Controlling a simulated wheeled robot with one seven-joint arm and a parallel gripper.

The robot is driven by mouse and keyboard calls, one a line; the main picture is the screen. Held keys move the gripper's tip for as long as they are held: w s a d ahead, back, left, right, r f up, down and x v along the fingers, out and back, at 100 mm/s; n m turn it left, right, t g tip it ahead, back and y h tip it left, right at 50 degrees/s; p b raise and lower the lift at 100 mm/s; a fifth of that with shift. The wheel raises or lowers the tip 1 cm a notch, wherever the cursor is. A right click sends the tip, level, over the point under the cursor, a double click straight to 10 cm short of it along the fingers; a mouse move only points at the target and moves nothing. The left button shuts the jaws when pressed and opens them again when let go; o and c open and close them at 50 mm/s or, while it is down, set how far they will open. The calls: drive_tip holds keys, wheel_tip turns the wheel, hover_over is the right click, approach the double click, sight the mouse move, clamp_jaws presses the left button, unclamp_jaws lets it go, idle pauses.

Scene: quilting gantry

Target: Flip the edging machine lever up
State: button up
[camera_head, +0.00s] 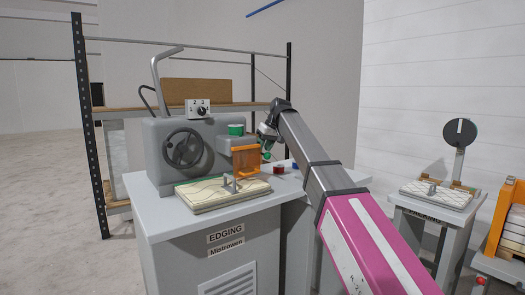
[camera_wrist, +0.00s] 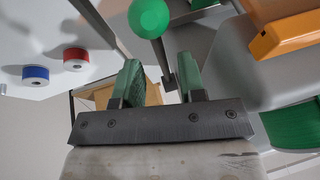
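The edging machine (camera_head: 222,155) is a grey body on a grey cabinet labelled EDGING. In the wrist view, a lever with a round green knob (camera_wrist: 149,18) and a thin dark rod (camera_wrist: 161,57) shows at the top middle. The rod's lower end appears in the gap between my fingers; I cannot tell its depth, and no contact is clear. My gripper (camera_wrist: 160,72) has two green fingers standing apart, open and empty. In the head view my gripper (camera_head: 267,141) is at the machine's right side, partly hidden by my arm, with a small green spot just below it.
An orange part (camera_head: 246,161) and a green spool (camera_head: 236,130) sit close left of my gripper. Red (camera_head: 278,170) and blue spools lie on the cabinet top. A handwheel (camera_head: 184,148) and quilted pad (camera_head: 222,194) are further left. A packing table (camera_head: 437,205) stands right.

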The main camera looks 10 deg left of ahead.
drive_tip(key=shift+x, duration=0.95)
clamp_jaws()
drive_tip(key=shift+w+a+r+g+h, duration=0.15)
drive_tip(key=shift+r+g+h, duration=0.3)
drive_tip(key=shift+r, duration=0.2)
drive_tip(key=shift+w+a+r+g+h, duration=0.1)
drive_tip(key=shift+r+g+h, duration=0.25)
drive_tip(key=shift+r+h, duration=0.25)
